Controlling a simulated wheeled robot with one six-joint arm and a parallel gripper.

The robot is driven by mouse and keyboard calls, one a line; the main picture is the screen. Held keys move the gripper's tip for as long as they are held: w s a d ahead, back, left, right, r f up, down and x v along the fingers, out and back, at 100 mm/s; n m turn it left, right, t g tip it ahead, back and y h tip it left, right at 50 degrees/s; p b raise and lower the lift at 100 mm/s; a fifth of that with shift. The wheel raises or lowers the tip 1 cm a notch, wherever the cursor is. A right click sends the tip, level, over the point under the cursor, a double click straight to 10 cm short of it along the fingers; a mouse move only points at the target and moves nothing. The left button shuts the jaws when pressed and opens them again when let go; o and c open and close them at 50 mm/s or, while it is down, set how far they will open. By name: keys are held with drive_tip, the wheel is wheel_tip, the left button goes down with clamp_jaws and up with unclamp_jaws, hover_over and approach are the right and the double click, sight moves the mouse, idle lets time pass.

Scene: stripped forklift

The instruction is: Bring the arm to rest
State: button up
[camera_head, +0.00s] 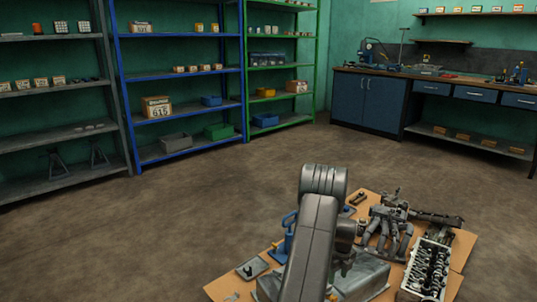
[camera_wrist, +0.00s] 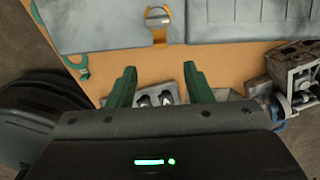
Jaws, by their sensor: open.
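My arm (camera_head: 312,235) reaches out over a low tan board bearing engine parts in the head view. In the wrist view my gripper (camera_wrist: 160,84) shows two green fingers set wide apart, with nothing held between them. Beyond the fingertips are the bare tan board (camera_wrist: 115,72), a round silver fitting on an orange strap (camera_wrist: 158,20) and grey metal trays (camera_wrist: 240,20). Small dark parts (camera_wrist: 155,99) show below, between the fingers. In the head view the fingertips cannot be made out clearly.
The board (camera_head: 460,250) holds a manifold (camera_head: 388,225), a cylinder head (camera_head: 428,268) and a grey metal box (camera_head: 362,278). A blue tool (camera_head: 288,232) stands left of my arm. Shelves (camera_head: 180,75) and a workbench (camera_head: 385,98) line the walls. The brown floor (camera_head: 200,205) between is clear.

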wheel_tip(320, 180, up, 4)
drive_tip(key=p, duration=0.1)
wheel_tip(320, 180, down, 15)
drive_tip(key=b, duration=0.5)
drive_tip(key=shift+s+d+r+p, duration=0.45)
drive_tip(key=shift+s+p, duration=0.15)
drive_tip(key=shift+s, duration=0.15)
drive_tip(key=shift+s+d+r+p, duration=0.35)
drive_tip(key=shift+s+r+p, duration=0.1)
drive_tip(key=shift+s+p, duration=0.2)
drive_tip(key=shift+s+d+r+p, duration=0.45)
drive_tip(key=shift+s+p, duration=0.1)
drive_tip(key=shift+s, duration=0.25)
drive_tip(key=shift+a, duration=0.1)
